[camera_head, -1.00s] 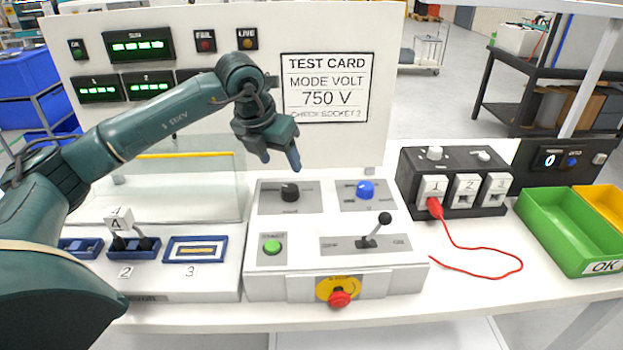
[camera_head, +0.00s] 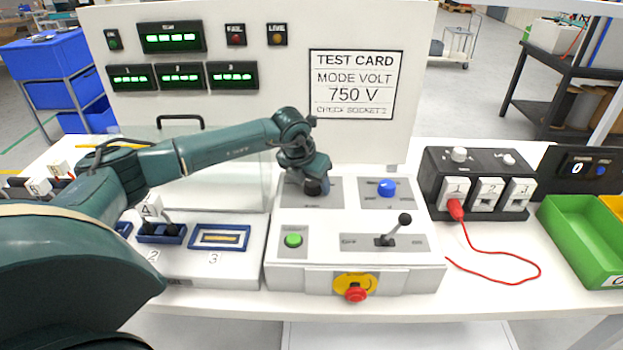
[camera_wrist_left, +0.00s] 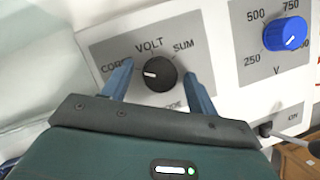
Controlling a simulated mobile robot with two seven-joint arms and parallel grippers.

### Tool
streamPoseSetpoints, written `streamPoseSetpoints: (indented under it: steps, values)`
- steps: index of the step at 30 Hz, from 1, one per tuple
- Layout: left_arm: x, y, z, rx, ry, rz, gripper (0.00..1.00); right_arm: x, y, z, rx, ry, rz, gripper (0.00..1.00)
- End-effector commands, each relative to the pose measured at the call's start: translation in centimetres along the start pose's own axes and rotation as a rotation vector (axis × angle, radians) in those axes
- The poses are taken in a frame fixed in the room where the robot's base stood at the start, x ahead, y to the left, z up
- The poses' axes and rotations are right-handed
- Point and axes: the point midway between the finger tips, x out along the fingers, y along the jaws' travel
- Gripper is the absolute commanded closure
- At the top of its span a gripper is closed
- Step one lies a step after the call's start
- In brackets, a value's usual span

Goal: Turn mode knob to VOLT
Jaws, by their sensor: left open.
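The black mode knob (camera_wrist_left: 160,74) sits on a grey plate with labels VOLT, SUM and a partly hidden one at left starting "COR". Its white mark points left, toward the "COR" label, not at VOLT. My left gripper (camera_wrist_left: 158,84) is open, with one blue finger on each side of the knob; I cannot tell whether either finger touches it. In the head view my left gripper (camera_head: 309,176) is over the knob (camera_head: 313,188) and hides part of it. The test card (camera_head: 352,86) reads MODE VOLT, 750 V. My right gripper is not in view.
A blue range knob (camera_head: 387,188) is right of the mode knob. A lever (camera_head: 393,230), a green button (camera_head: 293,240) and a red stop button (camera_head: 355,294) are in front. A clear cover (camera_head: 215,170) stands left. The socket box (camera_head: 478,185) with a red cable is right.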

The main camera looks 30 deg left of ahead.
Motion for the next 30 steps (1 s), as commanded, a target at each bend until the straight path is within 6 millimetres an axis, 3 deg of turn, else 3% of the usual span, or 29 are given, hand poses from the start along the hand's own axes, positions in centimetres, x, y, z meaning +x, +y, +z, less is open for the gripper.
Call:
streamPoseSetpoints:
  steps: [8,24,30]
  values:
    - [0.14,-0.04,0.0,0.001,0.0,-0.001,0.42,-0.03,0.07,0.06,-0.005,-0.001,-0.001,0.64]
    - [0.07,-0.01,0.03,0.0,-0.001,0.0,0.86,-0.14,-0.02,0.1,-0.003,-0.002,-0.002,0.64]
    - [0.12,0.02,0.02,0.011,-0.002,-0.005,0.86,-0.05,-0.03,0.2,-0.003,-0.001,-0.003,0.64]
